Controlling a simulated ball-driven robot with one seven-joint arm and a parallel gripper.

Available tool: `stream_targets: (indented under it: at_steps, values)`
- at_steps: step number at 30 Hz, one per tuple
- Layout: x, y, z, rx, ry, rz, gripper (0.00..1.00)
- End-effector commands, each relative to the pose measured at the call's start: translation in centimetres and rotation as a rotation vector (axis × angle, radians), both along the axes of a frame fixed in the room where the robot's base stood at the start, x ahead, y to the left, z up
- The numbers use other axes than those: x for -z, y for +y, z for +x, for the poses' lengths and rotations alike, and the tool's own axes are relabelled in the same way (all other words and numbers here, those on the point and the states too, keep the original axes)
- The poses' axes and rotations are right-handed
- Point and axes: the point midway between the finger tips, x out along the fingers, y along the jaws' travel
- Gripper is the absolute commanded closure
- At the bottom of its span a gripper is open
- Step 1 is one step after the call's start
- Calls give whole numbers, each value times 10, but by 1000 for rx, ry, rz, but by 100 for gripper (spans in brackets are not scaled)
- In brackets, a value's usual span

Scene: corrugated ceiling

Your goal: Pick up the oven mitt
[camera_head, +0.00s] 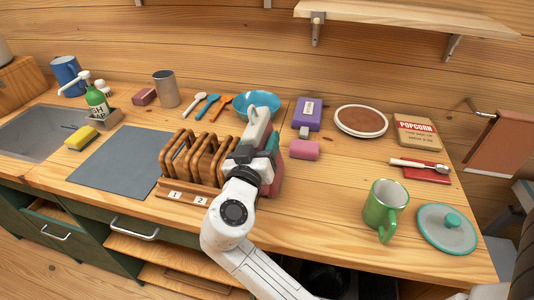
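My gripper (258,122) is over the right end of a wooden slotted rack (180,190) on the counter. Pink-red (277,182) and teal (273,143) pieces show just beside and behind it, mostly hidden by my wrist. One of these may be the oven mitt, but I cannot tell. No other thing in view is clearly a mitt. My fingers are seen from behind, so whether they are open or hold anything does not show.
A blue bowl (257,104) stands behind my gripper. A pink block (304,150) and purple box (307,113) are to its right. A shelf (410,17) overhangs the back. Counter front centre-right is clear.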

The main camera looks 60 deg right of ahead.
Motion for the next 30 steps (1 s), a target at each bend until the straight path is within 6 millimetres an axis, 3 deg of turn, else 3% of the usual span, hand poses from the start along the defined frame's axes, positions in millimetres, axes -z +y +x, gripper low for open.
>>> stream_targets:
  at_steps: [17, 30]
  values:
    - [0, 0, 0, 0, 0, 0, 96]
    - [-11, 1, 0, -1, -3, -1, 96]
